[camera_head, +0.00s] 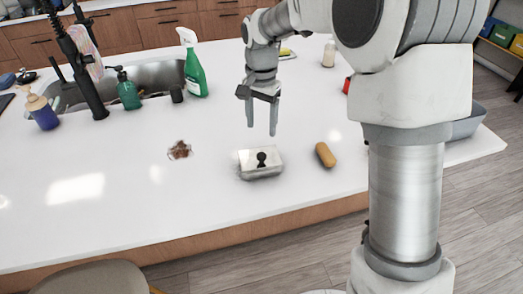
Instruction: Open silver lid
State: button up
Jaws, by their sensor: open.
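A silver box (262,172) with a pale, shiny lid (249,157) sits on the white island counter, near its front edge. The lid looks closed on the box. A dark, knob-shaped mark (262,159) shows at the lid's middle; I cannot tell if it is a handle or a reflection. My gripper (262,131) is open and empty, its two fingers pointing down. It appears above and behind the box, apart from it.
A tan, rounded object (325,155) lies right of the box and a reddish-brown patch (179,150) lies left. A green spray bottle (193,68) stands by the sink (155,78), with several bottles around it. The front left counter is clear.

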aim_at(262, 155)
notch_tip(262, 155, down, 10)
jog(key=shift+f, duration=0.2)
grip_shut()
dwell(0.4)
dwell(1.1)
